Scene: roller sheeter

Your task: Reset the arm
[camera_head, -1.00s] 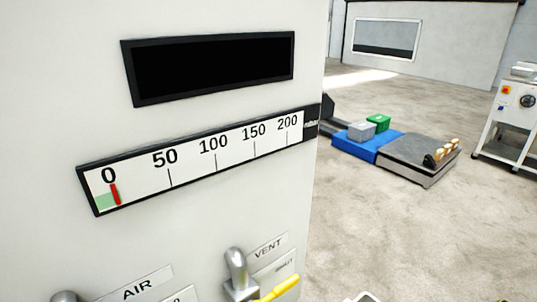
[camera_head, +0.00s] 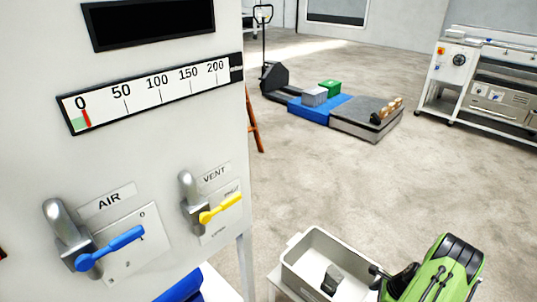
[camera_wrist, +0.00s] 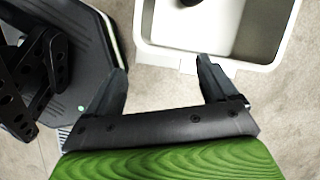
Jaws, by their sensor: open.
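My gripper (camera_wrist: 161,78) is open in the wrist view, with its two dark fingers spread and nothing visible between them. The fingers point at the near rim of a white bin (camera_wrist: 183,58); whether they touch it I cannot tell. In the head view, my green and black arm is at the lower right, beside the same white bin (camera_head: 310,242). A dark object (camera_head: 332,279) lies in the bin.
The white panel at left has a blue AIR lever (camera_head: 110,248), a yellow VENT lever (camera_head: 221,208) and a gauge (camera_head: 150,93) with its red marker near 0. A loaded pallet truck (camera_head: 340,112) and a machine (camera_head: 490,85) stand behind. Open floor lies between.

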